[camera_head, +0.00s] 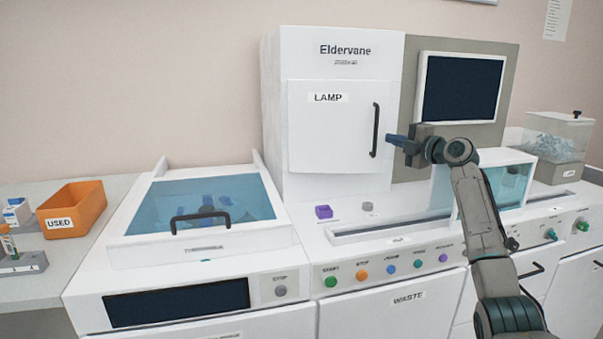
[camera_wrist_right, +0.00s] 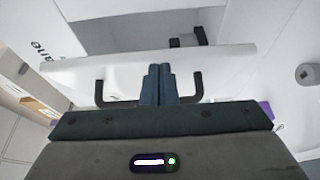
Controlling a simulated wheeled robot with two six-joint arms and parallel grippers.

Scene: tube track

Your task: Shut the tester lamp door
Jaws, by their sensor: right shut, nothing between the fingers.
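The tester's white lamp door (camera_head: 330,130) carries a LAMP label and a black upright handle (camera_head: 376,130) near its right edge. In the right wrist view the door (camera_wrist_right: 75,77) appears ajar, with a gap and dark parts behind its edge. The handle (camera_wrist_right: 198,88) shows there on both sides of my fingers. My right gripper (camera_head: 390,140) is shut and empty, just right of the handle in the head view. In the right wrist view its fingertips (camera_wrist_right: 160,70) lie over the door face; whether they touch it I cannot tell. My left gripper is out of view.
A dark monitor (camera_head: 461,88) stands right of the door. Below are a purple block (camera_head: 323,211), a grey knob (camera_head: 367,206) and a row of coloured buttons. A glass-lidded unit (camera_head: 125,250) and an orange USED bin (camera_head: 72,205) are at left.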

